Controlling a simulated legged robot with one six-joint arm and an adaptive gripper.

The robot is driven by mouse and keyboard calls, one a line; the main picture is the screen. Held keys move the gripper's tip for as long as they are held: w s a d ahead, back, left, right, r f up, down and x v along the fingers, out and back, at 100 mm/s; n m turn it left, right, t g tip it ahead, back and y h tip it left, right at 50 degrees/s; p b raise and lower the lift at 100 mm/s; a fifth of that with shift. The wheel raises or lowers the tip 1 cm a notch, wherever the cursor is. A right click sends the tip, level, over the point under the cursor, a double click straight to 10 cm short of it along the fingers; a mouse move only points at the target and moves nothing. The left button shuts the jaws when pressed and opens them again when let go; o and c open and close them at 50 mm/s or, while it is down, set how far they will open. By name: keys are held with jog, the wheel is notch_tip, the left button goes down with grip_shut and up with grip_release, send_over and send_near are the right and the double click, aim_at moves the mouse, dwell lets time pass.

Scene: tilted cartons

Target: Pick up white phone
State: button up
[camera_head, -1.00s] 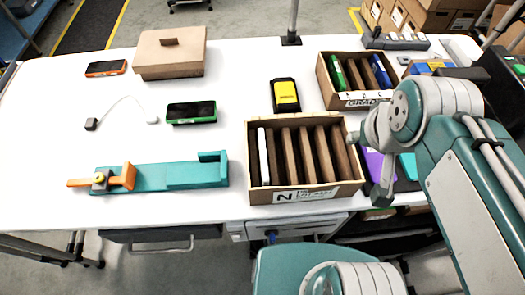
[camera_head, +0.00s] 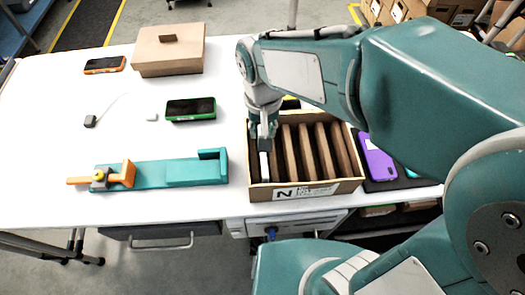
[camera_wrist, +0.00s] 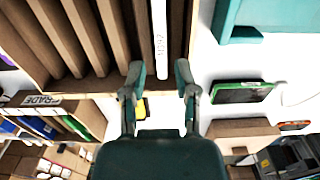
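The white phone (camera_head: 264,166) stands on edge in the leftmost slot of the cardboard carton (camera_head: 310,190), which has brown dividers. In the wrist view the white phone (camera_wrist: 159,38) is a narrow white strip with small print on its edge. My gripper (camera_head: 264,143) is over the phone, pointing down. In the wrist view my gripper (camera_wrist: 160,72) is open, with one finger on each side of the phone's line and a visible gap to each. Part of the phone is hidden by the gripper in the head view.
A teal fixture with an orange clamp (camera_head: 180,174) lies left of the carton. A green-framed phone (camera_head: 190,108), an orange phone (camera_head: 104,65) and a lidded box (camera_head: 170,55) are further back. A purple phone (camera_head: 377,158) lies right. Another carton (camera_wrist: 60,105) shows in the wrist view.

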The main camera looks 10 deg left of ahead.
aim_at(263, 157)
jog(key=f, duration=0.8)
jog(key=shift+s, duration=0.25)
grip_shut()
